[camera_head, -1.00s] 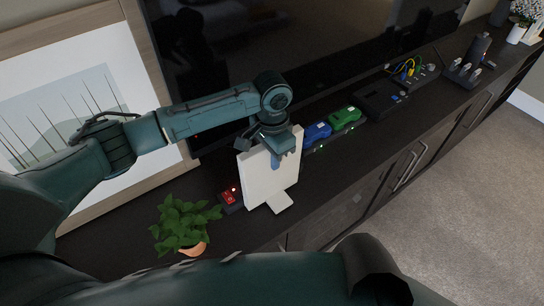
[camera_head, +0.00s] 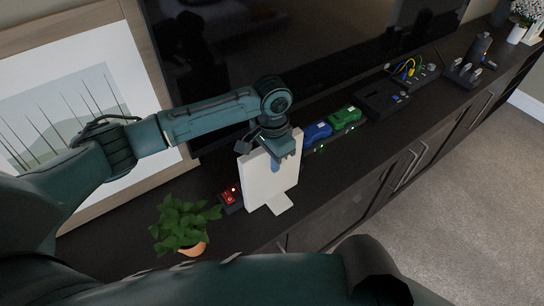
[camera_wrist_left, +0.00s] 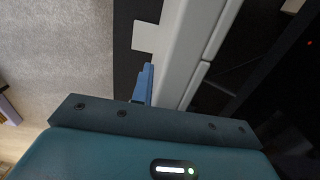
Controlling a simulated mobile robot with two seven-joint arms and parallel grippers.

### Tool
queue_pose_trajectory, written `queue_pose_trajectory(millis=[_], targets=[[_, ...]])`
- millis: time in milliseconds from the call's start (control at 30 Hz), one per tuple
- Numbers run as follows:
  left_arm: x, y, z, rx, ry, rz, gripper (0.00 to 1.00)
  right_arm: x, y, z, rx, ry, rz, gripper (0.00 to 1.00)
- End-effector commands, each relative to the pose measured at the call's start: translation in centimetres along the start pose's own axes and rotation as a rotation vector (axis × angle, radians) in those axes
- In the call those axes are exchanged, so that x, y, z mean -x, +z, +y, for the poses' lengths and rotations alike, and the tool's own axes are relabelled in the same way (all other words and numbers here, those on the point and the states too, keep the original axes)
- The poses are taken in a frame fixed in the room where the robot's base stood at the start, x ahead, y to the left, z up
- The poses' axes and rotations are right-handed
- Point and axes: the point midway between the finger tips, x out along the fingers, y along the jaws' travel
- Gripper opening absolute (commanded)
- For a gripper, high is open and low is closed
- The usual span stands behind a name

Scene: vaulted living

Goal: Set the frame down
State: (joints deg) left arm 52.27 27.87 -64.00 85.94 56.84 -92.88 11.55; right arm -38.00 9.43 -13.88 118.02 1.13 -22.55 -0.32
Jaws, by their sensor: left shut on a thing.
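The frame (camera_head: 268,180) is a pale, thin panel with a small foot flap (camera_head: 281,204) at its lower edge. It stands nearly upright at the front part of the dark cabinet top (camera_head: 335,165). My left gripper (camera_head: 283,151) is shut on its top edge from above. In the left wrist view the frame (camera_wrist_left: 190,50) runs away from the gripper, with one blue finger (camera_wrist_left: 147,82) against it. I cannot tell whether its lower edge touches the cabinet top. My right gripper is not in view.
A red device (camera_head: 230,196) sits close left of the frame, and a potted plant (camera_head: 184,224) stands nearer. Blue (camera_head: 317,131) and green (camera_head: 344,118) blocks stand to the right, behind it. A large picture (camera_head: 70,110) and a dark screen (camera_head: 300,45) are at the back.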

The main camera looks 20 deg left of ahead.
Motion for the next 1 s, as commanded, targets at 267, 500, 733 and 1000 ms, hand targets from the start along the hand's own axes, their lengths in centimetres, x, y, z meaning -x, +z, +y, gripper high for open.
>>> queue_pose_trajectory(millis=[267,500,733,1000], targets=[[-0.2,-0.1,0.0,0.000,-0.001,0.001,0.25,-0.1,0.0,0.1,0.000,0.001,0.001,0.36],[-0.3,0.0,0.0,0.000,0.000,0.000,0.42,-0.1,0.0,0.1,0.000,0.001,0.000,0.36],[-0.3,0.0,0.0,0.000,0.000,-0.002,0.42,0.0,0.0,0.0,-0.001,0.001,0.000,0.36],[3.8,-0.1,-0.1,-0.001,-0.002,0.004,0.42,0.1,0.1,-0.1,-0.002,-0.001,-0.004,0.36]])
